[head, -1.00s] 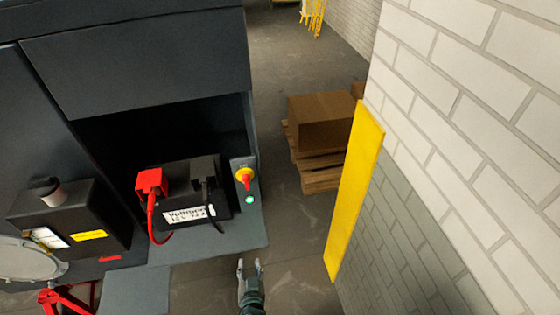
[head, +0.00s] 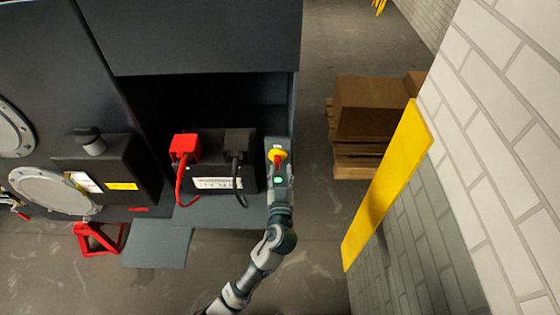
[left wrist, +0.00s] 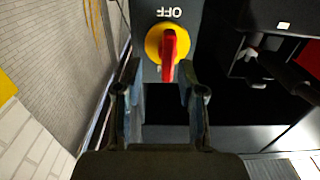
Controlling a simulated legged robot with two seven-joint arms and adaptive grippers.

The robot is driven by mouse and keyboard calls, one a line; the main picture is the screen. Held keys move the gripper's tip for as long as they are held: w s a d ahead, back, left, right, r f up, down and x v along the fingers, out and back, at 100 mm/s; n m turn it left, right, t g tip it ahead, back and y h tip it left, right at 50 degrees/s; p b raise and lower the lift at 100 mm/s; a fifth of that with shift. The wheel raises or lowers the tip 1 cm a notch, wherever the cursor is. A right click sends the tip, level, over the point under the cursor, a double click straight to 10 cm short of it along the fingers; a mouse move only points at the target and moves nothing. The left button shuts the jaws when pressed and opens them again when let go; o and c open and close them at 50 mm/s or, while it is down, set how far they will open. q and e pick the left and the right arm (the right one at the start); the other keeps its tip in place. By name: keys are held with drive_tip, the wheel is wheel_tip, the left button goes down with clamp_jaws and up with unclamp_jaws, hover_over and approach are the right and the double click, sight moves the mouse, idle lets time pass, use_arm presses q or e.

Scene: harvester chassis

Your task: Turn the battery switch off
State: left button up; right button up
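The battery switch (head: 277,156) has a red handle on a round yellow plate, on a grey panel right of the battery. In the left wrist view the switch (left wrist: 168,46) is large, with an upside-down OFF label just above it. Its red handle stands roughly upright in that picture. My left gripper (head: 279,188) is just below the switch in the head view. In the left wrist view my left gripper (left wrist: 159,80) is open, one finger on each side of the handle's lower end. Contact cannot be told. My right gripper is not in view.
The black battery (head: 218,182), with a red terminal cover (head: 184,148) and cables, stands to the left. A yellow panel (head: 388,185) and brick wall (head: 505,130) are at right. Boxes (head: 372,106) on pallets stand behind.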

sight(277, 165)
use_arm(q)
drive_tip(key=w, duration=0.2)
drive_tip(key=shift+w+r, duration=0.1)
drive_tip(key=shift+w, duration=0.3)
drive_tip(key=shift+w+a, duration=0.4)
drive_tip(key=shift+a, duration=0.15)
drive_tip(key=shift+w+a, duration=0.3)
drive_tip(key=shift+s+d, duration=0.1)
drive_tip(key=shift+d, duration=0.25)
drive_tip(key=c, duration=0.6)
drive_tip(key=shift+d, duration=0.2)
clamp_jaws()
